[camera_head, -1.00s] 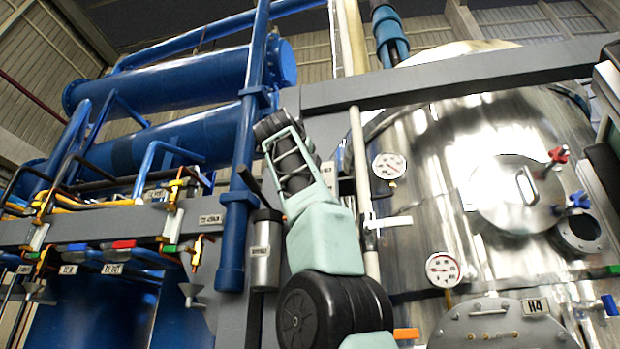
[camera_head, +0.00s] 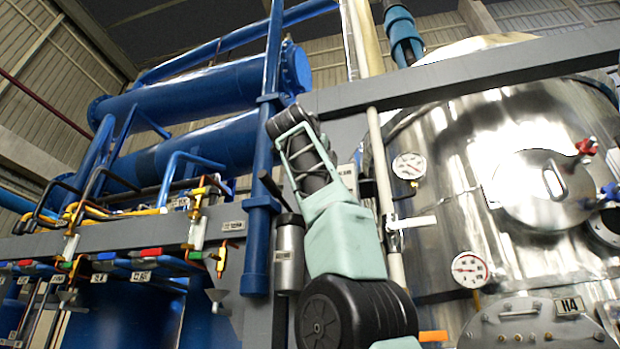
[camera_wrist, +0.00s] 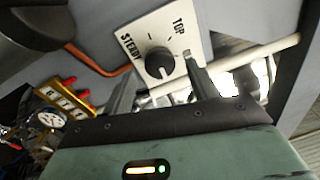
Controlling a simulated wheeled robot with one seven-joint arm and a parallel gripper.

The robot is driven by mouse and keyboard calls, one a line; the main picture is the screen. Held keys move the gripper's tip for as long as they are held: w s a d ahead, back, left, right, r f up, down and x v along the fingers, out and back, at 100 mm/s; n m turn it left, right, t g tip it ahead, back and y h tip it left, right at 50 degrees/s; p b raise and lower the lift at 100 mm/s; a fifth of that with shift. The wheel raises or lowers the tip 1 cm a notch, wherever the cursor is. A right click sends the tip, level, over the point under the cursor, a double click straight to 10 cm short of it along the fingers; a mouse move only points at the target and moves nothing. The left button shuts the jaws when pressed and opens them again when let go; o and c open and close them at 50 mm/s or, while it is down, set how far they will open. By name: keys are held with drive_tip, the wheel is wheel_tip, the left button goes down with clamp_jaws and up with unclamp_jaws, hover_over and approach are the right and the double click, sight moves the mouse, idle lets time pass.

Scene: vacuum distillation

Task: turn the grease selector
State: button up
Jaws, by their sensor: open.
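The selector is a round black knob (camera_wrist: 159,62) on a white plate (camera_wrist: 178,28) marked "STEADY" and "TOP", in the upper middle of the wrist view. A pale line on the knob shows its pointer side. My gripper (camera_wrist: 162,72) is open, with one finger to the left of the knob and one to the right. The fingers reach up to the lower part of the knob in the picture, and I see no clear contact. In the head view my arm hides the knob, and the fingertips do not show.
A pale pipe (camera_wrist: 238,70) runs beside the plate. A brass block with red fittings (camera_wrist: 65,97) and a gauge (camera_wrist: 51,119) lie to the left. The head view shows a steel vessel (camera_head: 450,180), a grey cylinder (camera_head: 289,258) and blue pipework (camera_head: 262,200) around my arm.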

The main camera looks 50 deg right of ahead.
drive_tip(key=v, duration=1.4)
drive_tip(key=shift+a+b, duration=0.3)
drive_tip(key=shift+b, duration=0.15)
drive_tip(key=shift+s+f, duration=0.1)
